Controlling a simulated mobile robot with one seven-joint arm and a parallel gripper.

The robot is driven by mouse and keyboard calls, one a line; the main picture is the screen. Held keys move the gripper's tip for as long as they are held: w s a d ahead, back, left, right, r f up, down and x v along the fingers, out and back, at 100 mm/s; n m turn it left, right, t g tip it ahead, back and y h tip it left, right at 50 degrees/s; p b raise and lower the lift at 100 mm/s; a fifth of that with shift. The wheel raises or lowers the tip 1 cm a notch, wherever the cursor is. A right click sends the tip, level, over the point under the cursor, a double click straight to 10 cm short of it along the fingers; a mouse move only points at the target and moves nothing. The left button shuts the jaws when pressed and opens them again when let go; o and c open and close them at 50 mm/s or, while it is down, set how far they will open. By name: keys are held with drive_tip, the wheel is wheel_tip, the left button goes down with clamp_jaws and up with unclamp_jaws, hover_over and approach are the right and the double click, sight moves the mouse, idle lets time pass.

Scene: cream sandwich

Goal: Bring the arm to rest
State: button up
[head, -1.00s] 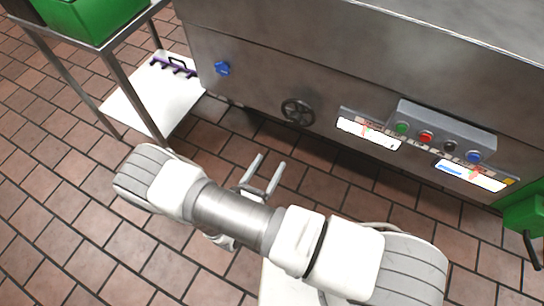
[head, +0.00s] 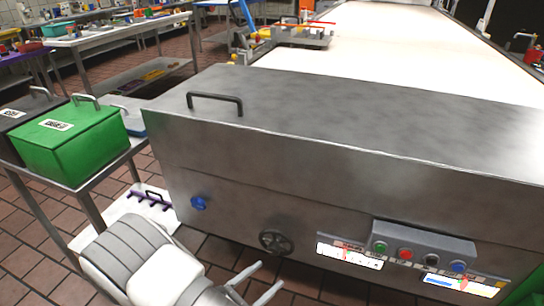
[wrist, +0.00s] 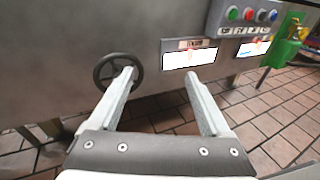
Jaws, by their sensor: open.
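My gripper (head: 257,284) is at the bottom of the head view, low in front of the steel machine (head: 330,190). Its two fingers stand apart with nothing between them. In the wrist view my gripper (wrist: 160,82) is open and empty, its fingers pointing at the machine's front panel (wrist: 165,40). A black handwheel (wrist: 118,72) shows behind the left finger there. My arm's links show at the bottom left of the head view; the rest of the arm is out of frame.
A green box (head: 70,140) stands on a steel cart (head: 95,185) at the left. A control box (head: 420,245) with coloured buttons sits on the machine's front. A white conveyor (head: 390,50) runs behind. Tiled floor (head: 35,265) is clear at the lower left.

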drive_tip(key=s+d+r+m+g+y, duration=0.3)
drive_tip(key=d+r+m+g, duration=0.15)
drive_tip(key=r+m, duration=0.3)
drive_tip(key=s+d+r+m+g+y, duration=0.2)
drive_tip(key=d+r+m+g, duration=0.1)
drive_tip(key=d+r+m, duration=0.5)
drive_tip(key=s+d+r+m+g+y, duration=0.35)
drive_tip(key=r+m, duration=0.25)
drive_tip(key=r, duration=0.3)
drive_tip(key=s+r+m+t+y+p, duration=0.3)
drive_tip(key=r+p, duration=1.6)
drive_tip(key=r, duration=0.8)
drive_tip(key=shift+d+r+m+t+p, duration=0.15)
drive_tip(key=shift+m+t+p, duration=0.2)
drive_tip(key=shift+m+t, duration=0.65)
drive_tip(key=shift+s+d+m, duration=0.1)
drive_tip(key=shift+d+m, duration=0.05)
drive_tip(key=shift+m, duration=0.1)
